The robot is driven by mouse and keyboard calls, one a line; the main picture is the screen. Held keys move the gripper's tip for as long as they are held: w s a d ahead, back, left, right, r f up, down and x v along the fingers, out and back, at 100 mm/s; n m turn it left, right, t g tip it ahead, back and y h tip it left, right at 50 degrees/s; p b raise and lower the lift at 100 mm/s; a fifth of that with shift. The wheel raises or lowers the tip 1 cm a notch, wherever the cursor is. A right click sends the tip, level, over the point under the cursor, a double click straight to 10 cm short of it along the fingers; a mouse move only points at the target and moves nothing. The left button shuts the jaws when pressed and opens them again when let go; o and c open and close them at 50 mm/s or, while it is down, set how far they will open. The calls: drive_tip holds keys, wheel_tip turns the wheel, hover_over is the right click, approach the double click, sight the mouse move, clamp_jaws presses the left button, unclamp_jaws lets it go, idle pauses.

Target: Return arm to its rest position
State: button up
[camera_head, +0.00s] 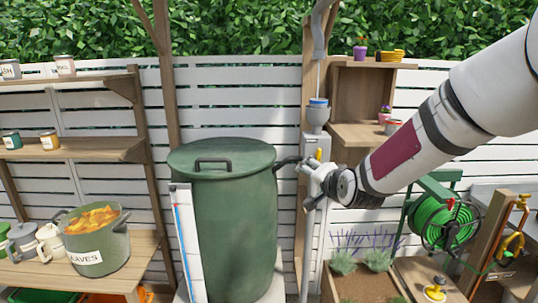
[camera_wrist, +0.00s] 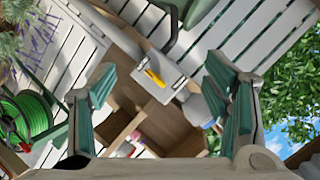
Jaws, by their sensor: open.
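My gripper (camera_head: 312,180) is at the end of my white arm, which reaches in from the right in the head view. It is in front of the grey post, just right of the green barrel (camera_head: 220,215). In the wrist view my gripper (camera_wrist: 165,105) shows two green-lined fingers spread wide apart, with nothing between them. A grey box with a yellow lever (camera_wrist: 153,78) is seen beyond the fingers, apart from them.
A wooden shelf unit (camera_head: 355,95) stands behind my arm. A green hose reel (camera_head: 445,222) is below it at right. A planter with lavender (camera_head: 365,287) is below the gripper. A pot of leaves (camera_head: 92,240) stands on the left bench.

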drive_tip(key=s+d+r+n+g, duration=0.1)
drive_tip(key=s+d+n+g, duration=0.1)
drive_tip(key=s, duration=1.1)
drive_tip(key=s+d+r+n+g+h, duration=0.1)
drive_tip(key=s+n+g, duration=0.2)
drive_tip(key=s, duration=1)
drive_tip(key=s+d+r+n+g+h, duration=0.1)
drive_tip(key=s+d+r+n+g, duration=0.1)
drive_tip(key=s, duration=1.1)
drive_tip(key=shift+d+n+g+b, duration=0.35)
drive_tip(key=shift+n+g, duration=0.05)
drive_tip(key=shift+n, duration=0.5)
